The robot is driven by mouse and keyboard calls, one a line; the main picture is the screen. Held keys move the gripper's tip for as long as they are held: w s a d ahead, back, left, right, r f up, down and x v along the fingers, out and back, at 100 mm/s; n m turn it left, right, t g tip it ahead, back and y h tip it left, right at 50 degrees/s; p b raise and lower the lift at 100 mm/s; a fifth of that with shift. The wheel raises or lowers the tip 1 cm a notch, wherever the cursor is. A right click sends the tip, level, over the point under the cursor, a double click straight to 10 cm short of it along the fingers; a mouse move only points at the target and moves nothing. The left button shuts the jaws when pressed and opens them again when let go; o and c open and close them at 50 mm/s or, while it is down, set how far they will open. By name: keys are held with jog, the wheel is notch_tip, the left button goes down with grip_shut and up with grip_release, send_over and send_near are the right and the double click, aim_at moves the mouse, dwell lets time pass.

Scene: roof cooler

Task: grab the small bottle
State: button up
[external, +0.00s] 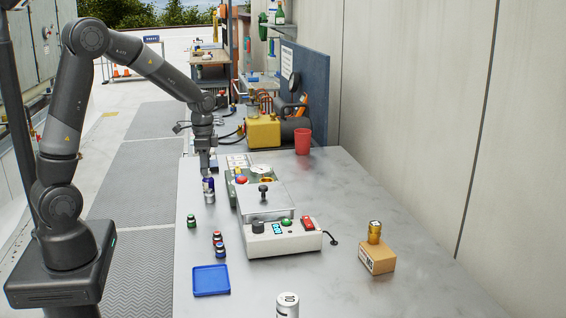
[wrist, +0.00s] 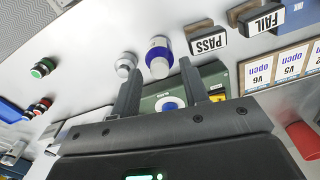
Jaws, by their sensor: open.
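A small bottle with a blue body and pale top (wrist: 158,57) stands on the grey bench, just beyond my fingertips in the wrist view. In the external view a blue and pale bottle shape (external: 208,185) shows just below my gripper (external: 205,167). A small silver-topped item (wrist: 126,64) stands close beside it, near the left finger. My gripper (wrist: 160,66) is open and empty, with its fingers apart and pointing toward the bottle. Whether the fingers reach down around the bottle I cannot tell.
PASS (wrist: 206,39) and FAIL (wrist: 261,18) stamps stand right of the bottle. A white device (external: 281,239) stands right; the bench's right side is mostly clear.

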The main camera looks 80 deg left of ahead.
aim_at(208, 180)
jog(key=f, duration=0.6)
jog(key=shift+w+d, duration=0.15)
jog(key=shift+w, duration=0.15)
jog(key=shift+c, duration=0.5)
jog(key=shift+r, duration=0.1)
jog(key=c, duration=0.5)
jog(key=shift+c, duration=0.2)
